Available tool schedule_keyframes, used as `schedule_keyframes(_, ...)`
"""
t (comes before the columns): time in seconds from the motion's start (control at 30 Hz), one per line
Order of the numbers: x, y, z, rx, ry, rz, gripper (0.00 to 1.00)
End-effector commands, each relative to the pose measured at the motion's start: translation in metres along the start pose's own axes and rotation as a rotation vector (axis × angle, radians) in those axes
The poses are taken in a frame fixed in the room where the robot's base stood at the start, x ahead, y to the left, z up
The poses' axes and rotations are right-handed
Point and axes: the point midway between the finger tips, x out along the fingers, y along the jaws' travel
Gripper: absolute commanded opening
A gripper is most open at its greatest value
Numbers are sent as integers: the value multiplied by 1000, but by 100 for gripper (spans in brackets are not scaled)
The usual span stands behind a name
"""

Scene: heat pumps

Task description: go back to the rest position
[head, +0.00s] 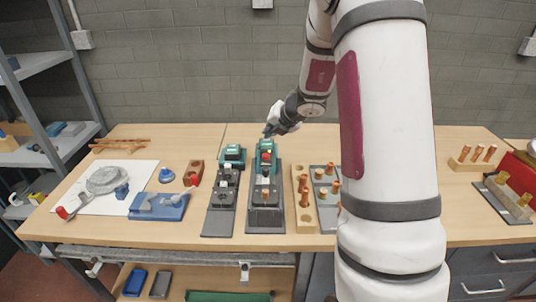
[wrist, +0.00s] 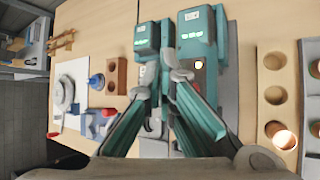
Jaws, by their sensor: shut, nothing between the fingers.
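My gripper (head: 272,131) is at the end of my arm, over the back part of the workbench, close to the right one of two teal-topped pump units (head: 265,160). In the wrist view my gripper's fingertips (wrist: 169,74) are together with nothing between them, in front of the teal housings. The left teal unit (head: 232,154) stands beside it on a dark base; it also shows in the wrist view (wrist: 147,38). The right unit's teal housing (wrist: 196,35) has a lit display. Whether my fingertips touch the right unit, I cannot tell.
A wooden block with holes (head: 304,218) and a grey tray of copper pieces (head: 326,203) lie right of the units. A blue vise-like tool (head: 160,207) and a white sheet (head: 90,208) lie left. Grey shelves (head: 40,62) stand far left. My arm hides part of the bench.

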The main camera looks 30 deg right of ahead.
Motion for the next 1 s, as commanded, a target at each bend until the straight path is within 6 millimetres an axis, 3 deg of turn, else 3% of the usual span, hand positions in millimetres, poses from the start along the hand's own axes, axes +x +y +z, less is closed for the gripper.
schedule_keyframes(0.43, 1, 0, 0, -1, 0, 0, 0)
schedule_keyframes(0.57, -7, 14, -3, -81, 8, 21, 0)
schedule_keyframes(0.67, -28, 47, -12, -286, 25, 71, 0)
schedule_keyframes(0.77, -62, 91, -33, -617, 49, 148, 0)
schedule_keyframes(0.9, -117, 141, -75, -1141, 69, 259, 0)
schedule_keyframes(1.0, -156, 164, -108, -1514, 72, 333, 0)
